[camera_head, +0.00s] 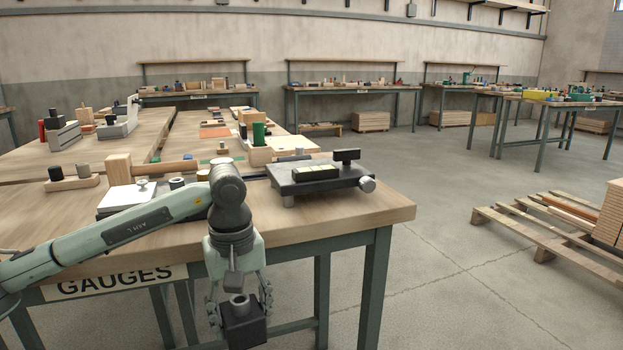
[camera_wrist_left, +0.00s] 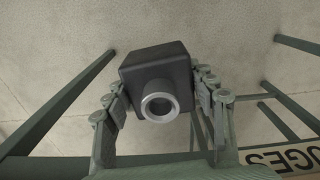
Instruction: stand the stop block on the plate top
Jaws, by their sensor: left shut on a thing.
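My left gripper (camera_head: 240,305) hangs in front of the table's near edge, pointing down. It is shut on a black block with a grey metal ring on it, which I take to be the stop block (camera_head: 245,331). In the left wrist view the stop block (camera_wrist_left: 155,65) sits between the two fingers, with its ring facing the camera. The dark plate (camera_head: 280,176) stands on short feet near the table's right end, with a round metal knob at its right. My right gripper is not visible.
The wooden table (camera_head: 370,208) has a green frame and a GAUGES label. A pallet (camera_head: 545,229) stands on the floor at right.

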